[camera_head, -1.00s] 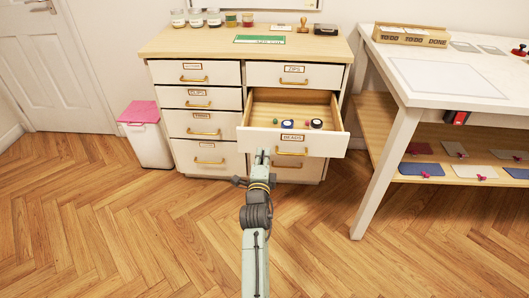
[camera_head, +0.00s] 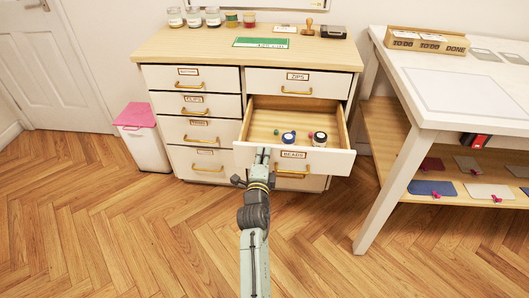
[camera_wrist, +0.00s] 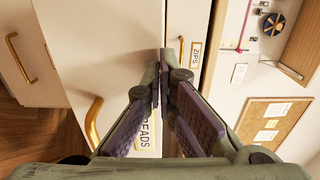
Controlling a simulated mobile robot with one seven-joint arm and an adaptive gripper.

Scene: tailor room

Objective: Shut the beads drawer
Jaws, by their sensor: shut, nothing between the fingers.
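The beads drawer (camera_head: 332,160) stands open in the right column of the white cabinet, under the shut zips drawer (camera_head: 298,83). Its wooden inside holds a few small items, among them a blue-and-white round one (camera_head: 289,137) and a dark one with a white top (camera_head: 320,138). My gripper (camera_head: 263,154) is shut and empty at the left part of the beads drawer's front. In the wrist view the fingertips (camera_wrist: 161,75) are together close to the white front, beside the beads label (camera_wrist: 147,145) and a brass handle (camera_wrist: 94,123). I cannot tell whether they touch it.
Several shut drawers fill the left column, with brass handles like this one (camera_head: 195,112). A white bin with a pink lid (camera_head: 140,120) stands left of the cabinet. A white table (camera_head: 459,98) with a lower shelf stands close on the right. The floor in front is clear.

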